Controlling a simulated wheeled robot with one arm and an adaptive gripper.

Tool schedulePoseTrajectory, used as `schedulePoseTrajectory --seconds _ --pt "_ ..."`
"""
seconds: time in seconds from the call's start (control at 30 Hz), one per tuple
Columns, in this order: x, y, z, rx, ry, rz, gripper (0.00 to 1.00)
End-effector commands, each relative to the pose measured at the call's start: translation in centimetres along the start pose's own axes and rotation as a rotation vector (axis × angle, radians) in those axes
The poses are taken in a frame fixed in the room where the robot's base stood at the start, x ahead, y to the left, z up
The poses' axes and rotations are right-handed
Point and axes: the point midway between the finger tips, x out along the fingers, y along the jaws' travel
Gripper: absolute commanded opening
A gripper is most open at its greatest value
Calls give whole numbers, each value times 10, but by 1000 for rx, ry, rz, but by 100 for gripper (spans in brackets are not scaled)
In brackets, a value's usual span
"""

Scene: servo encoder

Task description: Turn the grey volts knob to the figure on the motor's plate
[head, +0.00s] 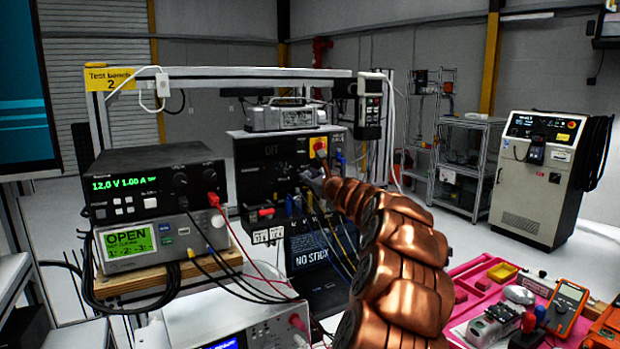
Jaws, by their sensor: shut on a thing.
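The power supply (155,186) at the left reads 12.0 V 1.00 A in green. It has two dark knobs on its face, a left one (180,179) and a right one (210,175); I cannot read which is for volts. My copper-coloured arm reaches up from the lower right to the black test panel. A small silver unit (492,325) lies at the lower right; no plate figure is readable.
The black panel (250,180) shows "OFF" and has cables plugged in. A meter (128,242) reading OPEN sits under the supply. Red and black leads hang in front. A pink tray (465,292) and an orange multimeter (567,300) are at lower right.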

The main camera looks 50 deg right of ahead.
Motion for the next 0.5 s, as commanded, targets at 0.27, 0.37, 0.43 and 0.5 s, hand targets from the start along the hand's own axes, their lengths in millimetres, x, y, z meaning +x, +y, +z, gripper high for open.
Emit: schedulePoseTrajectory --seconds 0.27,0.37,0.43,0.5 --pt "0 2 -1 -101 -2 1 0" --pt "0 1 -2 -158 -3 0 0" --pt "0 2 -2 -202 -4 0 0" --pt "0 2 -2 -250 -3 0 0"
